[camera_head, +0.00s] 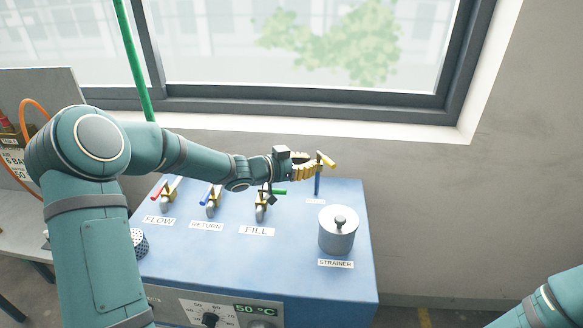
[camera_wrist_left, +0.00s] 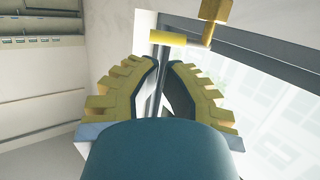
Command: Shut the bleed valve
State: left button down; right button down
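The bleed valve is a slim dark blue post (camera_head: 317,185) at the back right of the blue bench, with a yellow handle (camera_head: 327,160) on top. The small label at its foot is too blurred to read. My left gripper (camera_head: 311,166) reaches in from the left, just beside the upper post and handle. In the left wrist view its fingers (camera_wrist_left: 165,68) are apart, with the post in line with the gap and yellow handle parts (camera_wrist_left: 168,38) beyond the tips. I cannot tell if they touch. My right gripper is out of view; only part of my right arm shows.
The metal strainer pot (camera_head: 338,230) stands in front of the post. The window wall is behind; the right side is free.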

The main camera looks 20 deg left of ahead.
aim_at(331, 162)
pick_arm(q)
jog(key=shift+x, duration=2.75)
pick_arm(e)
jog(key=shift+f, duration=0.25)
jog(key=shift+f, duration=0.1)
